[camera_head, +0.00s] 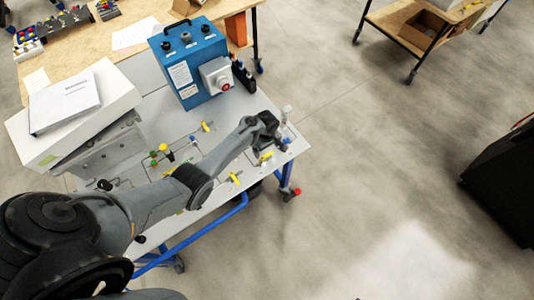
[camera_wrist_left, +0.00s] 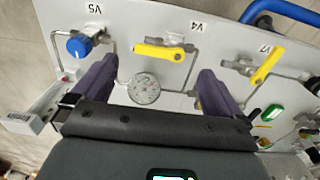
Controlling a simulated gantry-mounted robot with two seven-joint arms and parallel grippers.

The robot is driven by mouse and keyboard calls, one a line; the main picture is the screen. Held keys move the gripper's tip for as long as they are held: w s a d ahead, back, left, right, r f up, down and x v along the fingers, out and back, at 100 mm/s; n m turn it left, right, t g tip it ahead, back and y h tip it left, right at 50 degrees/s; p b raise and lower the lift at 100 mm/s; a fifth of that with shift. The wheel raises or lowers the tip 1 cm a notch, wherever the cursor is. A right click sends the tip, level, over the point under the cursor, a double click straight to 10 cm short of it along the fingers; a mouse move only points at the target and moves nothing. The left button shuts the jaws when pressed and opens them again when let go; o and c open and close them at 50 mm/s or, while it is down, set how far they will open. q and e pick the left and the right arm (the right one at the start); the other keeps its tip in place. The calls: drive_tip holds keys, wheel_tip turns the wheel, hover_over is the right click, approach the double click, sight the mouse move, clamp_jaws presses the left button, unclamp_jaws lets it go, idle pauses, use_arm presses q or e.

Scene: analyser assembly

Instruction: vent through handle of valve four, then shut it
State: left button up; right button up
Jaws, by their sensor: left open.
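The valve labelled V4 has a yellow lever handle (camera_wrist_left: 158,52), which lies roughly crosswise in the left wrist view. My left gripper (camera_wrist_left: 158,66) is open, with its two purple-grey fingers either side of this handle's span and nothing between them that I can see being held. I cannot tell how far the fingertips are from the handle. In the head view my left gripper (camera_head: 270,134) is over the right end of the white panel table, near a yellow handle (camera_head: 266,157). My right gripper is not in view.
A blue knob (camera_wrist_left: 78,46) at V5, a round gauge (camera_wrist_left: 144,89) and the yellow V7 handle (camera_wrist_left: 241,69) are close by, with thin pipes between.

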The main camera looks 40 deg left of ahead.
sight(267, 155)
use_arm(q)
drive_tip(key=shift+f+b, duration=0.75)
drive_tip(key=shift+f, duration=1.65)
drive_tip(key=c, duration=1)
